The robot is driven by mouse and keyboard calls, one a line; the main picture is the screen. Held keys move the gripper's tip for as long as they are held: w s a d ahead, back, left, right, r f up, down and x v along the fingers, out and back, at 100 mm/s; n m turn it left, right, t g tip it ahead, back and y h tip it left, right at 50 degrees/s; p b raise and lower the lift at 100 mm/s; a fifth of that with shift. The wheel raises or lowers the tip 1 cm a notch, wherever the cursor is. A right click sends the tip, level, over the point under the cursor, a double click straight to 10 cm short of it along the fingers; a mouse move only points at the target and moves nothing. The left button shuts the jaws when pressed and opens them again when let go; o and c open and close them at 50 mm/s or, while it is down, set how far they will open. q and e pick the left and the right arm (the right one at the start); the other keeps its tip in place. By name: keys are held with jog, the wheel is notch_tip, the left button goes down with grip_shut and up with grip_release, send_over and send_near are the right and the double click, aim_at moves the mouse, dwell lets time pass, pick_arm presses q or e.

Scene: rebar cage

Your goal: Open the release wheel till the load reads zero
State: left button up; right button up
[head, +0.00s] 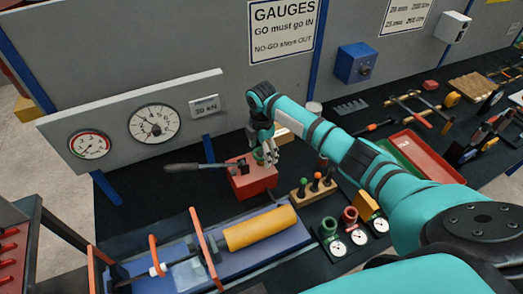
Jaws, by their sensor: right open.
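The red pump block (258,184) stands on the dark bench, with a long grey lever (190,167) reaching out to its left. A small green part (258,154), which looks like the release wheel, is on top of the block and partly hidden by my gripper. My right gripper (268,158) is open and points down right at this part. I cannot tell whether the fingers touch it. Two round dials hang on the grey panel behind: a larger white gauge (154,123) and a smaller one with a red arc (89,145). Their readings are too small to tell. My left gripper is out of view.
A blue rig (285,245) with a yellow cylinder (260,229) and orange hoops lies in front of the block. A wooden stand (306,190) with coloured pegs and several small dial gauges (338,248) are close on the right. A red tray (418,158) lies beyond my right arm.

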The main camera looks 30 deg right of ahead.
aim_at(262, 152)
notch_tip(262, 152, up, 12)
dwell(0.4)
jog(key=shift+f, duration=0.1)
dwell(0.3)
